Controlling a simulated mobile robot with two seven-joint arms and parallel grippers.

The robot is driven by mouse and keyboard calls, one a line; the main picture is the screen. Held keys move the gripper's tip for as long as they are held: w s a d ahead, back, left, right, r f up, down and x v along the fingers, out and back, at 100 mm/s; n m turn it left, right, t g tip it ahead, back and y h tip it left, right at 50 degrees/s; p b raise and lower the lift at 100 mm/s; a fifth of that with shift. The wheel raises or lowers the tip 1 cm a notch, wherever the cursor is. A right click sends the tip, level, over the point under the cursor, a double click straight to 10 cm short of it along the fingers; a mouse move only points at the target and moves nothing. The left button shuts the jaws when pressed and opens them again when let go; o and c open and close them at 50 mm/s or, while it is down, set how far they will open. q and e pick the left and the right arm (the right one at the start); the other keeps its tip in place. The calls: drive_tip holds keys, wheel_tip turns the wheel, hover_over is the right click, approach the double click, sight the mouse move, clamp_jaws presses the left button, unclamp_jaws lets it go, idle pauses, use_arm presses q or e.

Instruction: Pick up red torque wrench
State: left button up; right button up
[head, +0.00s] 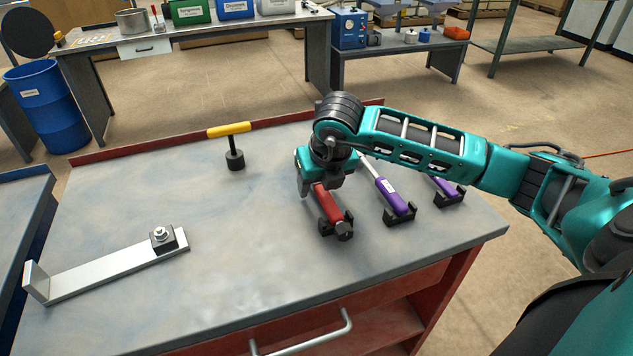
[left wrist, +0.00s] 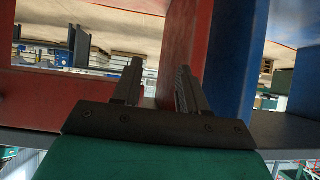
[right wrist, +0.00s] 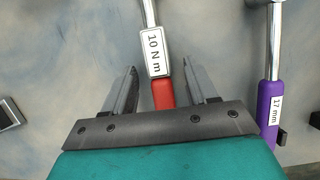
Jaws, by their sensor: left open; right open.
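The red torque wrench (head: 328,205) lies on the grey workbench (head: 245,260), its red handle end in a black holder (head: 344,222). In the right wrist view its handle (right wrist: 163,95) carries a white "10 N m" label, with the silver shaft running away from me. My right gripper (right wrist: 160,68) is open, one finger on each side of the handle, with visible gaps; whether the fingers reach down to handle level cannot be told. In the head view my right wrist hides the wrench's far part. My left gripper (left wrist: 159,66) is open and empty, seen only in the left wrist view.
Two purple-handled tools (head: 393,196) (head: 446,186) lie in holders right of the wrench. A yellow T-handled tool (head: 230,130) stands behind left. A metal bracket (head: 110,268) lies front left. The bench's middle is clear. Red and blue panels (left wrist: 233,60) are near my left gripper.

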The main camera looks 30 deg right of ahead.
drive_tip(key=shift+w+f, duration=0.15)
drive_tip(key=shift+f, duration=0.1)
drive_tip(key=shift+c, duration=0.3)
clamp_jaws()
